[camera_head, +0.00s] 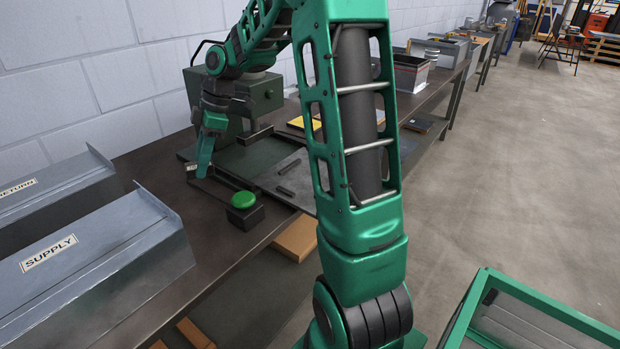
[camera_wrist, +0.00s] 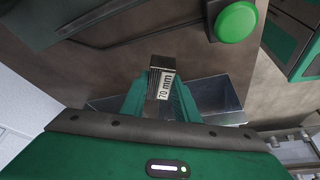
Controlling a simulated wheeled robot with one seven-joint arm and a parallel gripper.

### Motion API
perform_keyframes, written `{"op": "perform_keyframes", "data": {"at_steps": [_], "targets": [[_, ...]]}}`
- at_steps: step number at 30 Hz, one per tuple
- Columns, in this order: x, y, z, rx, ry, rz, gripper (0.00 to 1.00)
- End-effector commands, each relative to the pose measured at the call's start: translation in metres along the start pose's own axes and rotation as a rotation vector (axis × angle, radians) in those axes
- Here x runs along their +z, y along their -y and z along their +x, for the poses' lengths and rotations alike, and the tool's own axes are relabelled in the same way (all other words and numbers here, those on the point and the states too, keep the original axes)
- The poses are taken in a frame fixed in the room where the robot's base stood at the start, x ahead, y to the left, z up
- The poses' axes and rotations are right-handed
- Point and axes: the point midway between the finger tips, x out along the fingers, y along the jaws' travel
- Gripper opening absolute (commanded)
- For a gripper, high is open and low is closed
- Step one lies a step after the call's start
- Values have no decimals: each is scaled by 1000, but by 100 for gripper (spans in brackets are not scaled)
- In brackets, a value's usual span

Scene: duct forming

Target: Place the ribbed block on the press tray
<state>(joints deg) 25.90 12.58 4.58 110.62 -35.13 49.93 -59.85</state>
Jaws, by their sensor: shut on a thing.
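The ribbed block (camera_wrist: 163,64) is dark, with a white "70 mm" label, and sits between the two green fingers of my gripper (camera_wrist: 160,92) in the wrist view. My gripper (camera_head: 202,165) is shut on it. In the head view only a small end of the block (camera_head: 190,168) shows beside the fingers, over the bench left of the press tray. The press tray (camera_head: 255,158) is a dark flat plate in front of the green press (camera_head: 232,108). Part of it is hidden behind my arm. In the wrist view a dark tray edge shows at the upper left (camera_wrist: 95,18).
A green button (camera_head: 243,199) on a dark base stands at the bench's front edge. The SUPPLY bin (camera_head: 95,262) and RETURN bin (camera_head: 50,195) are at the left. Small dark bars (camera_head: 289,166) lie on the tray. A yellow item (camera_head: 303,123) lies farther back.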

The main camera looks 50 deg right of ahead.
Motion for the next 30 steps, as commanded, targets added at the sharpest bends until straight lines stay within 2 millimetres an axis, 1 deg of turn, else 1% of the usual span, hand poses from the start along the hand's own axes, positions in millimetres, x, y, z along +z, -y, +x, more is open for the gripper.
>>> {"op": "perform_keyframes", "data": {"at_steps": [2, 5, 8, 9, 11, 12, 15, 18, 21, 24, 27, 30], "targets": [[1, 1, -2, 7, 2, 14, 0], [13, 4, -13, 38, 10, 87, 0], [38, 10, -32, 97, 21, 230, 0], [51, 13, -41, 126, 25, 303, 0], [71, 20, -55, 173, 28, 416, 0], [84, 26, -64, 204, 29, 491, 0], [114, 40, -84, 277, 25, 669, 0], [138, 55, -99, 339, 17, 815, 0], [155, 66, -108, 383, 8, 921, 0], [165, 72, -114, 408, 2, 980, 0], [175, 73, -114, 416, 0, 1008, 0], [191, 67, -111, 416, 0, 1013, 0]]}}
